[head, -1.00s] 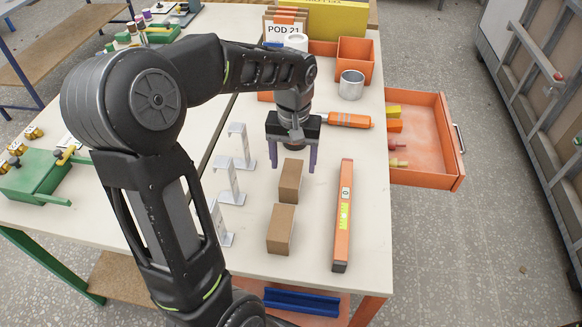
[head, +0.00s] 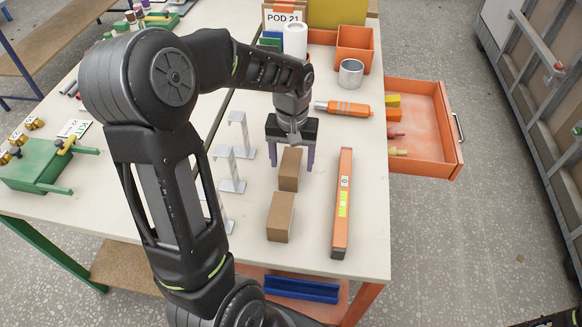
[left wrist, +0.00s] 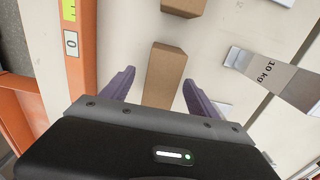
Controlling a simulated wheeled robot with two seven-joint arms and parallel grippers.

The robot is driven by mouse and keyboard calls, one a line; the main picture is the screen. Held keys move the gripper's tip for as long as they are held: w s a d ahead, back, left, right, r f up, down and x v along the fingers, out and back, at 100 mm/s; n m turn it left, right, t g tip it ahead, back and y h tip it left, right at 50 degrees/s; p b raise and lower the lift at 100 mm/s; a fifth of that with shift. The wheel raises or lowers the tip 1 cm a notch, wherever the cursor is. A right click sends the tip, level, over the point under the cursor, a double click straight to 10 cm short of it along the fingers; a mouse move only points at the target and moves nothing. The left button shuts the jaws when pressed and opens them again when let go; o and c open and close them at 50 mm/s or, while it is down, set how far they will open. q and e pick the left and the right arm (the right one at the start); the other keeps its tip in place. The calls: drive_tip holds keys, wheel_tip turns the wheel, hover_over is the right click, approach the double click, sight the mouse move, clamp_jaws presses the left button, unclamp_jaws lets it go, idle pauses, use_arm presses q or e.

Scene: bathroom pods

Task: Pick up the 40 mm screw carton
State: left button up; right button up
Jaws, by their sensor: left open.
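Two plain brown cartons stand on the pale bench: a far one (head: 290,169) and a near one (head: 281,217). No size marking is readable on either, so I cannot tell which is the 40 mm screw carton. My left gripper (head: 291,166) is open, pointing down at the far carton, with one purple finger on each side of it. In the left wrist view the far carton (left wrist: 165,74) shows between the open fingers (left wrist: 159,78), with gaps on both sides. The near carton (left wrist: 183,6) is at the top edge there. My right gripper is not in view.
An orange spirit level (head: 343,205) lies to the right of the cartons. Metal brackets (head: 231,172) stand to their left, one marked 10 kg (left wrist: 272,75). Behind are an orange-handled tool (head: 345,109) and a metal cup (head: 351,73). An orange drawer (head: 430,165) stands open at right.

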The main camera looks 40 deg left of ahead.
use_arm(q)
drive_tip(key=shift+a+f+p, duration=0.2)
drive_tip(key=shift+f+p, duration=0.15)
drive_tip(key=shift+f, duration=1.6)
drive_tip(key=shift+c, duration=0.2)
clamp_jaws()
